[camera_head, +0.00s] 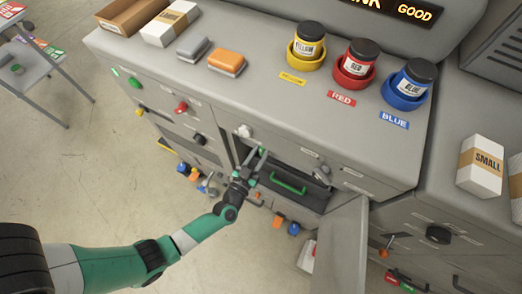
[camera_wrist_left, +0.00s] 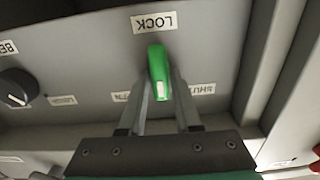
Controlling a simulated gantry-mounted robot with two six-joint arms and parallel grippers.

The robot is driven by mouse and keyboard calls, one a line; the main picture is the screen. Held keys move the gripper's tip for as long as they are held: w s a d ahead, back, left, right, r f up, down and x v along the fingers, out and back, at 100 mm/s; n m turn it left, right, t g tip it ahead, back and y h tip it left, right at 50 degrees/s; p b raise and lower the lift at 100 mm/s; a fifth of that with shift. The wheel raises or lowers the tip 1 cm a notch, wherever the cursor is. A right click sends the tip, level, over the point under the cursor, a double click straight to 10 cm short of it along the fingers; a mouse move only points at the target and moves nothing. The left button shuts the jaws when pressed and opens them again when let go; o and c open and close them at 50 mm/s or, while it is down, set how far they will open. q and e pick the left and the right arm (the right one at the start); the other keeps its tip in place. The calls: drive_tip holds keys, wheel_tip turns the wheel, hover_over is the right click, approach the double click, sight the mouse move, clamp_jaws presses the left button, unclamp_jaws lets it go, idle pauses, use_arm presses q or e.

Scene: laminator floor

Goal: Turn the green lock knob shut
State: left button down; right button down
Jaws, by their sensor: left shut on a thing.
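The green lock knob (camera_wrist_left: 157,66) shows in the left wrist view as an upright, slightly tilted lever with a white mark at its lower end. An upside-down LOCK label (camera_wrist_left: 154,22) is just above it; a label that seems to read SHUT (camera_wrist_left: 203,89) is at its lower right, and another, partly covered label is at its lower left. My left gripper (camera_wrist_left: 160,88) is shut on the knob, one finger on each side. In the head view my left gripper (camera_head: 257,160) reaches the cabinet front beside an open compartment, and the knob cannot be made out there. My right gripper is not in view.
The open compartment holds a dark box with a green handle (camera_head: 288,184). An open door (camera_head: 342,250) stands out to its right. A black knob (camera_wrist_left: 14,88) is left of the lock knob. Yellow, red and blue jars stand on the counter (camera_head: 260,95).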

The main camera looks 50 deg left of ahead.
use_arm(q)
drive_tip(key=n, duration=0.4)
drive_tip(key=shift+a+n, duration=0.15)
drive_tip(key=shift+n, duration=0.15)
drive_tip(key=shift+a+f+n+b, duration=0.15)
drive_tip(key=shift+n+b, duration=0.35)
drive_tip(key=shift+n, duration=1.8)
drive_tip(key=shift+s, duration=0.1)
drive_tip(key=c, duration=0.6)
unclamp_jaws()
drive_tip(key=shift+s+d, duration=0.2)
drive_tip(key=shift+s, duration=0.15)
drive_tip(key=p+v, duration=0.3)
drive_tip(key=v, duration=0.7)
drive_tip(key=shift+s, duration=0.4)
